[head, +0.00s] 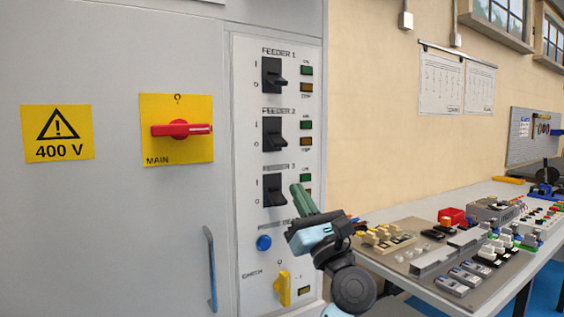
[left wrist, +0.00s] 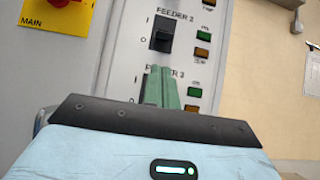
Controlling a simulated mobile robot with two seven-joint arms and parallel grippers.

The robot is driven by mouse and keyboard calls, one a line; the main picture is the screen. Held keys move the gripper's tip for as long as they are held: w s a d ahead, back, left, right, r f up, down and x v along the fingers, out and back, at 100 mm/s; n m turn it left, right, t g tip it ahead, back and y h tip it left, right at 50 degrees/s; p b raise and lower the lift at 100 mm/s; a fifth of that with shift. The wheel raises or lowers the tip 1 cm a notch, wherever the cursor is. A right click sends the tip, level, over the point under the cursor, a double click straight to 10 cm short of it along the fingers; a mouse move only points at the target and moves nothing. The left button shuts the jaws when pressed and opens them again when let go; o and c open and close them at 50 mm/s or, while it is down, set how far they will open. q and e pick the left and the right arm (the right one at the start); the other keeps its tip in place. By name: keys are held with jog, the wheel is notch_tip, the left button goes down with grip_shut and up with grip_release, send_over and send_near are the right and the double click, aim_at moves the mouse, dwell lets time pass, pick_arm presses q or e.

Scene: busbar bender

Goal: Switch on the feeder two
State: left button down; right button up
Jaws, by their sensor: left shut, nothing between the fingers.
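The feeder 2 switch (head: 272,133) is a black toggle on the grey panel, between the feeder 1 switch (head: 271,74) and the feeder 3 switch (head: 274,191). Its lever appears to sit toward the lower "0" mark. In the left wrist view the feeder 2 switch (left wrist: 163,34) is above my fingers. My left gripper (head: 298,190) has green fingers, shut and empty, pointing up at the panel beside feeder 3, below feeder 2. The left wrist view also shows the shut fingers (left wrist: 160,82), which hide most of the feeder 3 switch. My right gripper is not in view.
Feeder 2 has a green lamp (head: 305,125) and an amber one (head: 305,142). A red main handle (head: 181,130) is at left. A blue button (head: 264,243) and yellow earth switch (head: 283,288) sit below. A cluttered workbench (head: 400,270) stands at right.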

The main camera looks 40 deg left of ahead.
aim_at(277, 141)
pick_arm(q)
jog(key=shift+r, duration=0.1)
jog(key=shift+p+x, duration=1)
jog(key=shift+x, duration=3.95)
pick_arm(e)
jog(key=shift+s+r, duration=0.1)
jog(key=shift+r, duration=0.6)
pick_arm(q)
jog(key=shift+w, duration=0.1)
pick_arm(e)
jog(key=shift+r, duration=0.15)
